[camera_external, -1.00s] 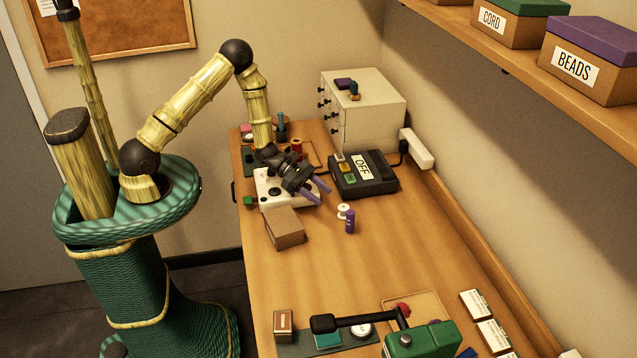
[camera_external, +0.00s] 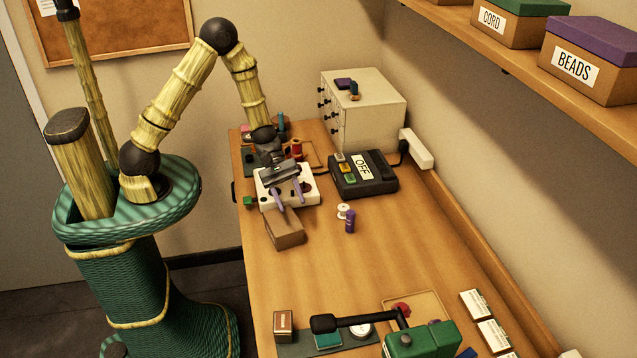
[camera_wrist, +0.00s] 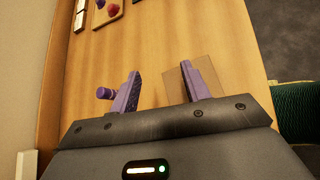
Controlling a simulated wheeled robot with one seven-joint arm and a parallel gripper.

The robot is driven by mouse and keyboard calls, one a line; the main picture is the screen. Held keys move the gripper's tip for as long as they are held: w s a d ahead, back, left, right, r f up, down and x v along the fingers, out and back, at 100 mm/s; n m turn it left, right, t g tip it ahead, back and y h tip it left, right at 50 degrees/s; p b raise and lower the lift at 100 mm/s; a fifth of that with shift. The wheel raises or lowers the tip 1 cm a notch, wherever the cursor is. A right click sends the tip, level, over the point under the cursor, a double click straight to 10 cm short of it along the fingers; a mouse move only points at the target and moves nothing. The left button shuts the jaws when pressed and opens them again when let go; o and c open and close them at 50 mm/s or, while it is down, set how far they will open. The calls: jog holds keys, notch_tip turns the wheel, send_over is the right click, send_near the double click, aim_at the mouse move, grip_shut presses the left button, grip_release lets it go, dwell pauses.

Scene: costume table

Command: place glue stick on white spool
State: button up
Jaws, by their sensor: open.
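The purple glue stick (camera_external: 350,223) stands upright on the table in the external view. The small white spool (camera_external: 343,208) is right beside it, toward the back left; I cannot tell if they touch. My gripper (camera_external: 290,202) is open and empty, with purple fingers, to the left of both and near the brown box. In the wrist view, the fingers of my gripper (camera_wrist: 160,68) are spread apart. A purple piece that looks like the glue stick (camera_wrist: 104,93) shows just left of the left finger, partly hidden by it. I cannot make out the spool in that view.
A brown box (camera_external: 285,240) lies in front of my gripper, and a white device (camera_external: 307,195) is under it. A black box marked OFF (camera_external: 378,186) stands behind the spool. A green machine with a black handle (camera_external: 425,340) is at the front. The table between is clear.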

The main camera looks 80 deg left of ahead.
jog(key=s+a+r+m+y, duration=0.8)
jog(key=s+r+m+y, duration=0.1)
jog(key=m, duration=0.8)
jog(key=shift+s+a+r+m+y, duration=0.2)
jog(key=shift+s+a+m+y, duration=0.1)
jog(key=shift+s+y, duration=0.45)
jog(key=shift+o, duration=0.4)
jog(key=shift+s, duration=0.1)
